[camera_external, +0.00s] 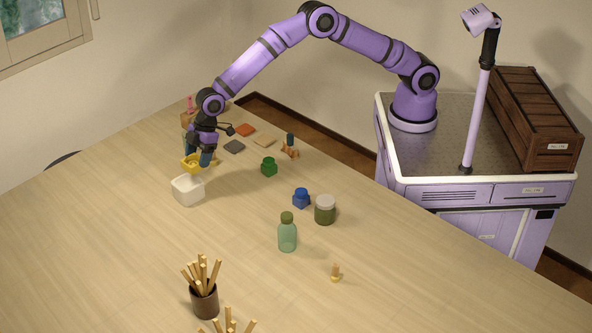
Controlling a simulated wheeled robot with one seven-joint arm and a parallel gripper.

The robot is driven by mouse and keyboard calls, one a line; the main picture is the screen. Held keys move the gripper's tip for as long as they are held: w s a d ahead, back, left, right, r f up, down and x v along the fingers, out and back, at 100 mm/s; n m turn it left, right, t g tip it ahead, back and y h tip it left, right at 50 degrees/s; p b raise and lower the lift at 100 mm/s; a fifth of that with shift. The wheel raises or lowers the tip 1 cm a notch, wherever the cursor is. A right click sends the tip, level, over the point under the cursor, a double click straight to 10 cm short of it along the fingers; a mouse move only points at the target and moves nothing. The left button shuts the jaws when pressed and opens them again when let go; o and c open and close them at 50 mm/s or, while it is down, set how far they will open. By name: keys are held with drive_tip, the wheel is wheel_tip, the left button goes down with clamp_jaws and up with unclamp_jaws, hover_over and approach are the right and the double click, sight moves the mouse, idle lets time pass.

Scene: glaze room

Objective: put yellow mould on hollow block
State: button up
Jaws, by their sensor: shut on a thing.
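The yellow mould (191,164) is held between the fingers of my gripper (200,160), which is shut on it. The mould is just above a white block (188,191), which looks like the hollow block, on the table. The mould overlaps the block's back edge in this view, and I cannot tell whether the two touch. The top of the block is partly hidden behind the mould and its hollow does not show clearly.
Near my gripper lie a grey tile (234,147), an orange tile (245,130) and a green mould (268,167). A blue mould (301,198), a jar (325,210) and a bottle (287,234) stand to the right. A stick cup (204,301) is in front. The left table is clear.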

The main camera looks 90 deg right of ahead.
drive_tip(key=shift+w+f, duration=0.15)
drive_tip(key=shift+f, duration=1.65)
drive_tip(key=shift+f, duration=0.1)
drive_tip(key=o, duration=0.9)
drive_tip(key=shift+o, duration=0.2)
drive_tip(key=v, duration=1.2)
drive_tip(key=shift+r, duration=0.2)
